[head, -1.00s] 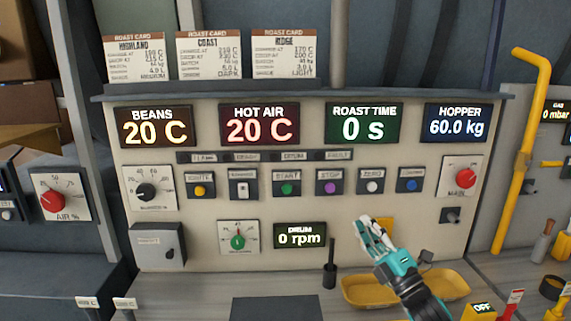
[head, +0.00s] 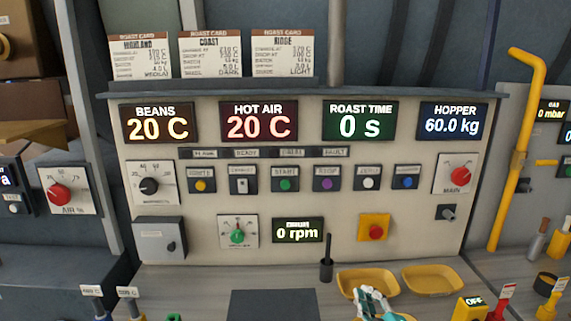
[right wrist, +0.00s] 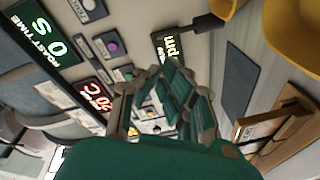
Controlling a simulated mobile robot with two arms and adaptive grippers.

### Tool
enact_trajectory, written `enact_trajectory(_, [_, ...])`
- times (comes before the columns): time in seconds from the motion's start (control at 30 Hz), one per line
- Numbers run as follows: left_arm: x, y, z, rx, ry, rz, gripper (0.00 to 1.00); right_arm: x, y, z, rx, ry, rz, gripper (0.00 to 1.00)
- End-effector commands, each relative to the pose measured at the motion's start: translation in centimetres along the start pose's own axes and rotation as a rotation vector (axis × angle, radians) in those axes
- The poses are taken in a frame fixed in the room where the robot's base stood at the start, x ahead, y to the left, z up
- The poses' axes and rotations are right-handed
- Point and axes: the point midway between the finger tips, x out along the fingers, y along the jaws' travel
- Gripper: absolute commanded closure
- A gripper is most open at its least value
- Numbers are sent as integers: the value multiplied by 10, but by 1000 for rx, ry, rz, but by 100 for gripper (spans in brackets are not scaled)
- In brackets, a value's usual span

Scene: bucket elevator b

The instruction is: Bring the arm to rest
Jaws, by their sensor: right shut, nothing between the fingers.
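My right gripper (head: 374,302) shows at the bottom edge of the head view, in front of the yellow trays. It is shut and empty, and most of its arm is cut off by the frame. In the right wrist view the gripper (right wrist: 172,85) points toward the control panel, with clear space between its fingers and the panel. The control panel (head: 300,190) stands upright behind it, with a red emergency button on a yellow plate (head: 375,228) in full view. My left gripper is not in view.
Two yellow trays (head: 432,280) lie on the counter below the panel. A dark upright handle (head: 326,270) stands left of them. A yellow box reading OFF (head: 470,308) and a yellow pipe (head: 505,190) are at the right. A dark plate (head: 273,304) lies at front centre.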

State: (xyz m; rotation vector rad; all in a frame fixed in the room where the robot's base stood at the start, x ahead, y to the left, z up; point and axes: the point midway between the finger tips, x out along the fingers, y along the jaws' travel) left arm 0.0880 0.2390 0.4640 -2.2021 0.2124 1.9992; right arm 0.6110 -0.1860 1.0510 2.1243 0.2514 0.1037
Motion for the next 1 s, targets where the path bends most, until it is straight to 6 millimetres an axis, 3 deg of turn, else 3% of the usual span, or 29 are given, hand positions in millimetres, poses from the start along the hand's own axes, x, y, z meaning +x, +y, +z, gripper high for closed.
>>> enact_trajectory(0.17, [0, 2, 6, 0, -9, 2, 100, -76, -77, 31, 306, -296, -217, 100])
enact_trajectory(0.2, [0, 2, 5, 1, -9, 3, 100, -100, -94, 38, 381, -379, -266, 100])
enact_trajectory(0.33, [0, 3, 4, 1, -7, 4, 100, -165, -130, 49, 558, -603, -376, 100])
enact_trajectory(0.6, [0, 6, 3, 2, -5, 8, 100, -258, -162, 53, 751, -906, -489, 100])
enact_trajectory(0.9, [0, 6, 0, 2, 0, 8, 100, -337, -175, 45, 877, -1158, -555, 100])
enact_trajectory(1.0, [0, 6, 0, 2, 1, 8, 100, -332, -193, 57, 877, -1175, -563, 100])
